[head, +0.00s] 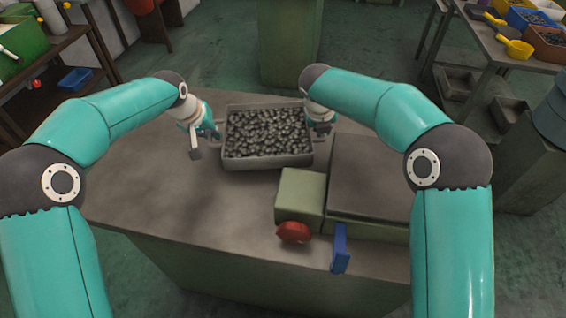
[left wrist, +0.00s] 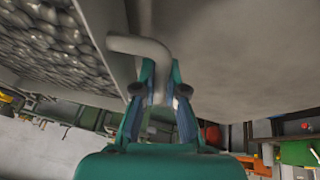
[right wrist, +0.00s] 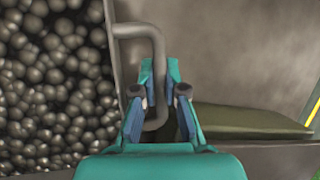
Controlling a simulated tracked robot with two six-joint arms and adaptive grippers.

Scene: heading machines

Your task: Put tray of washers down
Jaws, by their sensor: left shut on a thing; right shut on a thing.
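The tray of washers (head: 268,162) is a grey rectangular tray filled with many dark, rounded pieces. In the head view it is over the grey worktop (head: 180,210), behind the green machine block; I cannot tell whether its base touches the top. My left gripper (head: 213,134) is shut on the tray's left handle, a bent grey bar (left wrist: 150,50) in the left wrist view. My right gripper (head: 318,127) is at the tray's right side, shut on the right handle (right wrist: 150,35), seen in the right wrist view.
A green block (head: 300,195) with a red knob (head: 294,233), a blue lever (head: 340,250) and a dark plate (head: 370,178) stand at the right front of the worktop. The worktop's left part is clear. A table (head: 500,50) with bins stands back right, shelves (head: 50,60) back left.

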